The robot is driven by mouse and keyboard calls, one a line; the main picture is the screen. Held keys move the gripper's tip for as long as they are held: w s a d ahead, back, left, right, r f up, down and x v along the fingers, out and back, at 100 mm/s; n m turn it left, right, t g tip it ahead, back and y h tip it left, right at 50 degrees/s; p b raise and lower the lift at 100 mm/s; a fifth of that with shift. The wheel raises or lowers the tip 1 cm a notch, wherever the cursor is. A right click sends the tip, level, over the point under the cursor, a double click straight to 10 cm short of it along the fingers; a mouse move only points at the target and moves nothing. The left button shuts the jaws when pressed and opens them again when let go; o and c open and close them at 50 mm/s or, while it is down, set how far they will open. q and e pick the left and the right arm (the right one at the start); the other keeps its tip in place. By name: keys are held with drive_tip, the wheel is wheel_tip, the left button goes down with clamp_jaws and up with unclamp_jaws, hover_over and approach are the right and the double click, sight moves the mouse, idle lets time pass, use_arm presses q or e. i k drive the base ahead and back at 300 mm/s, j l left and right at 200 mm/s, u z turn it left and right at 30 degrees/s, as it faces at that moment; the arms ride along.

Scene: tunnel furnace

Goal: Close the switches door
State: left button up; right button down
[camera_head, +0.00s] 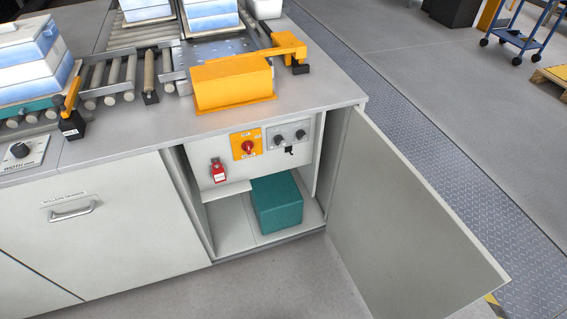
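The switches door (405,222) is a light grey panel hinged at the right side of a cabinet. It stands wide open, swung out toward the front right. Inside the cabinet is a switch panel with a red rotary switch on a yellow plate (247,145), black knobs on a grey plate (289,137) and a red padlock-like item (218,170). A teal box (277,203) sits on the cabinet floor. Neither of my grippers shows in the head view.
A closed cabinet front with a handle (71,212) is at the left. The grey worktop (130,137) carries rollers, stacked blue-white blocks (30,62) and a yellow mechanism (232,84). Floor (285,283) in front of the opening is clear. A blue cart (525,40) stands far right.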

sight(406, 253)
drive_tip(key=l+u, duration=0.1)
drive_tip(key=l, duration=0.35)
drive_tip(key=k+l+u, duration=0.15)
drive_tip(key=l, duration=0.3)
drive_tip(key=l+u, duration=0.1)
drive_tip(key=l, duration=0.35)
drive_tip(key=k+l+u, duration=0.15)
drive_tip(key=l, duration=0.25)
drive_tip(key=k+l+u, duration=0.1)
drive_tip(key=l, duration=0.35)
drive_tip(key=k+l+u, duration=0.1)
drive_tip(key=l, duration=0.3)
drive_tip(key=k+l+u, duration=0.15)
drive_tip(key=l, duration=0.25)
drive_tip(key=k+l+u, duration=0.1)
drive_tip(key=k+l, duration=0.2)
